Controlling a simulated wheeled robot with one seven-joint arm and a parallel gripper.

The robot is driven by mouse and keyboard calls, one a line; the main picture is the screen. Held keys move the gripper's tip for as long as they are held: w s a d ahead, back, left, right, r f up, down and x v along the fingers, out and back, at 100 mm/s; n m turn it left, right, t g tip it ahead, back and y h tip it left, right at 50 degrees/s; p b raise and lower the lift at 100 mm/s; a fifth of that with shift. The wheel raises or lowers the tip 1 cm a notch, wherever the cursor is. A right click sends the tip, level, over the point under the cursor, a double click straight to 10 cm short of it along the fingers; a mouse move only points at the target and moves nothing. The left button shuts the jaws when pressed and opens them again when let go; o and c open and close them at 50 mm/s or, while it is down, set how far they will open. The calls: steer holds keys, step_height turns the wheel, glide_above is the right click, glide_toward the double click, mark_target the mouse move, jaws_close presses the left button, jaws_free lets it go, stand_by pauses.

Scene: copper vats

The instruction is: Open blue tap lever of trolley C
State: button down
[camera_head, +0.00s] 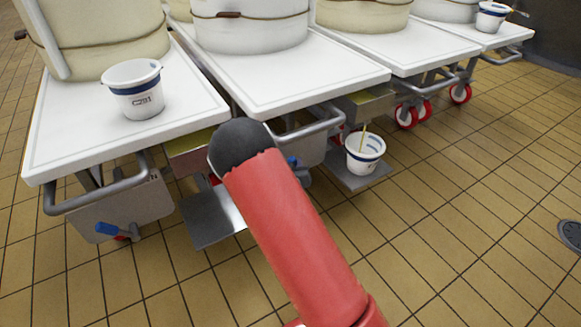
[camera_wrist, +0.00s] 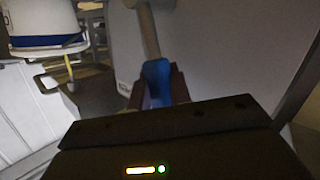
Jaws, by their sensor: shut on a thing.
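In the wrist view my gripper (camera_wrist: 154,90) is shut on a blue tap lever (camera_wrist: 155,72), which sits between its two dark fingers. A pale rod or pipe (camera_wrist: 148,30) rises behind the lever. In the head view my red arm hides the gripper and most of the middle trolley's (camera_head: 300,75) tap area. A small blue part (camera_head: 291,161) shows just right of my arm, below that trolley's handle. I cannot read a letter C on any trolley.
The left trolley (camera_head: 190,115) has a free blue lever (camera_head: 104,228) on its lower panel. A white bucket (camera_head: 136,90) stands on its top. Another bucket (camera_head: 366,152) holding a yellow stick stands on a low shelf right of my arm.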

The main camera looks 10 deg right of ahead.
steer(key=shift+w+d+r+m+g+y, duration=0.15)
steer(key=shift+d+m+g+y, duration=0.15)
steer(key=shift+d+m, duration=0.15)
steer(key=shift+w+d+m+g+y, duration=0.1)
steer(key=shift+d+m+g+y, duration=0.25)
steer(key=shift+d, duration=0.1)
steer(key=c, duration=1.6)
jaws_free()
steer(key=shift+o, duration=0.2)
steer(key=shift+s, duration=0.1)
steer(key=v, duration=0.7)
steer(key=shift+s, duration=0.25)
steer(key=shift+a+r, duration=0.1)
steer(key=shift+r, duration=0.05)
